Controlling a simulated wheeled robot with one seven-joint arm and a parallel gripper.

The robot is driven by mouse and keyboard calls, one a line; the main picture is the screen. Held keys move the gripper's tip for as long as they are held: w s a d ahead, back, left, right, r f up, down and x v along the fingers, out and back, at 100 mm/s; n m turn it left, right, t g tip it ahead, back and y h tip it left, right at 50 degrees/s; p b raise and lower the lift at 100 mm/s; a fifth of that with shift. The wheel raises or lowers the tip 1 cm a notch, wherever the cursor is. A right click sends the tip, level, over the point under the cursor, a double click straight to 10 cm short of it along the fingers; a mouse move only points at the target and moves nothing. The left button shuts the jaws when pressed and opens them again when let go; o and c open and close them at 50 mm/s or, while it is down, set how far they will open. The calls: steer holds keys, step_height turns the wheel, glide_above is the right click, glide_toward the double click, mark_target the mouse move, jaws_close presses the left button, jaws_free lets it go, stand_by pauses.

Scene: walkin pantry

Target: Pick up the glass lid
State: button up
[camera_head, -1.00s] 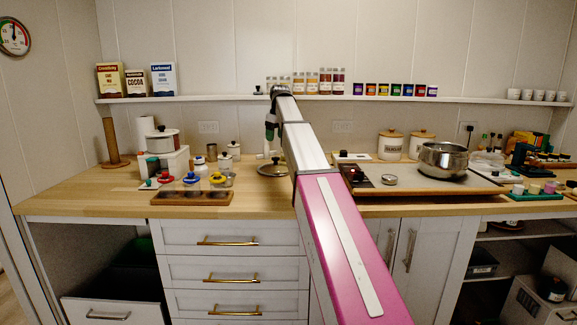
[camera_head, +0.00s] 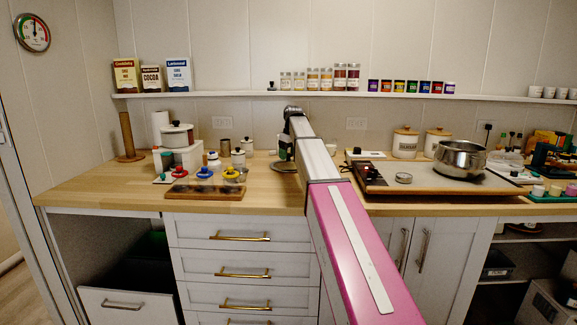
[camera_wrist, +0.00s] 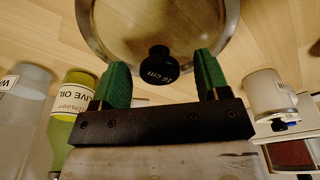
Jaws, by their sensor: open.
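The glass lid (camera_wrist: 120,25) lies on the wooden counter, with a steel rim and a black knob (camera_wrist: 158,65) marked "16 cm". In the head view the lid (camera_head: 284,167) is mostly hidden behind my arm. In the wrist view my gripper (camera_wrist: 160,78) is open, with its green fingers on either side of the knob and clear space between knob and fingers. I cannot tell whether the fingertips are at the knob's height. In the head view the fingers are hidden behind the arm.
An olive oil bottle (camera_wrist: 72,105) and a grey-capped bottle (camera_wrist: 22,95) stand left in the wrist view. A white canister (camera_wrist: 268,95) is at right. A wooden tray (camera_head: 203,192) lies left of my arm, and a board with a steel pot (camera_head: 459,158) lies right.

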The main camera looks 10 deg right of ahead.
steer(key=shift+f, duration=0.4)
steer(key=c, duration=1.2)
steer(key=shift+o, duration=0.2)
steer(key=shift+r, duration=0.15)
